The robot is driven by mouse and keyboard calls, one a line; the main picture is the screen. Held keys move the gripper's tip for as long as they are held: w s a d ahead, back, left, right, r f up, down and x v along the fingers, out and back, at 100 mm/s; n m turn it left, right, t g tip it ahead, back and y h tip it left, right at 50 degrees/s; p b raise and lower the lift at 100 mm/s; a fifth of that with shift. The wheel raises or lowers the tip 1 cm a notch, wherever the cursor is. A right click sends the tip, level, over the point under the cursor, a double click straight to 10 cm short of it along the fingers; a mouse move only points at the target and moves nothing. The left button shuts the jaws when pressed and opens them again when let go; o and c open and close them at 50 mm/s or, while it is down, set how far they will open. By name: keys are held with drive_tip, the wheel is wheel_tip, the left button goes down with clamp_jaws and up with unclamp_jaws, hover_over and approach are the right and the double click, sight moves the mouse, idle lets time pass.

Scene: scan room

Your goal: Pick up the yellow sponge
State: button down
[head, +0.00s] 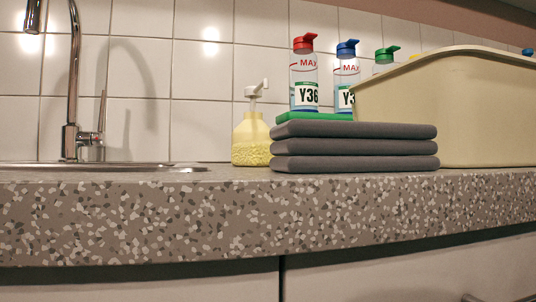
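A speckled yellow area (252,154) shows low on the counter at the foot of a yellow pump bottle (249,127), just left of a grey stack. It may be the yellow sponge in front of the bottle or the bottle's own lower part; I cannot tell which. No other yellow sponge shows clearly. My gripper is not in view.
Several folded grey cloths or pads (354,147) are stacked near the counter edge (200,220), with a green flat piece (310,117) behind. Capped bottles (304,80) stand behind. A large cream bin (460,110) fills the right. A sink (90,167) and tap (70,110) are left.

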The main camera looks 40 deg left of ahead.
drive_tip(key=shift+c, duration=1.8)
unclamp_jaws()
